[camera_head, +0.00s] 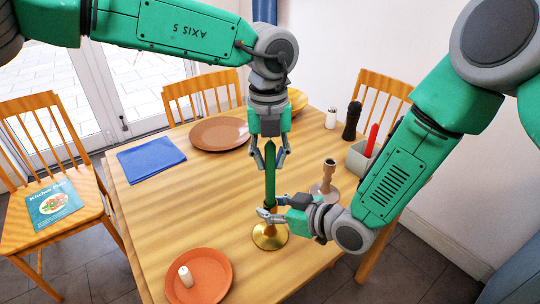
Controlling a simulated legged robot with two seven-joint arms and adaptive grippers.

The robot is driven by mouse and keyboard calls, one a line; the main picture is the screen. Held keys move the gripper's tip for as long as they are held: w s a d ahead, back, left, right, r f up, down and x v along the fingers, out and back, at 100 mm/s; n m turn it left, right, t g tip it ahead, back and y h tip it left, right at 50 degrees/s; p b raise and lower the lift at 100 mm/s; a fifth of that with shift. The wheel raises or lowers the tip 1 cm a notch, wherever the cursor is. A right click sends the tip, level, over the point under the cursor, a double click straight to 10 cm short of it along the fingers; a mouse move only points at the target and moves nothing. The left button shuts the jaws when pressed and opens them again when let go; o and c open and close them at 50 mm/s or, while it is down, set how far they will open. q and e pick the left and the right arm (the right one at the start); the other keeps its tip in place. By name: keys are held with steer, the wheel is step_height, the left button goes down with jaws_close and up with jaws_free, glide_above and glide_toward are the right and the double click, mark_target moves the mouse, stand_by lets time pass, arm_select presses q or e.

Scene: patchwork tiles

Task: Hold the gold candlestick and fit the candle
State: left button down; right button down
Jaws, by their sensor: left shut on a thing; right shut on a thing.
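The gold candlestick (269,238) stands upright on the wooden table, its round base showing. My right gripper (270,213) is shut on its upper part and comes in from the right. A dark green candle (270,185) is upright, directly above the candlestick. My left gripper (270,158) is shut on the candle's upper part from above. The candle's lower end meets the candlestick's top area at the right gripper's fingers. These fingers partly hide the joint, so I cannot tell whether the candle sits in the socket.
A grey-brown candlestick (328,172) stands close by on the right. A grey box (358,158) with a red candle (371,140), a pepper mill (351,121) and a shaker (331,119) stand behind it.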

stand_by(0.3)
arm_select(q)
steer(key=c, duration=1.3)
jaws_free()
step_height(320, 180, up, 12)
steer(key=shift+f, duration=0.1)
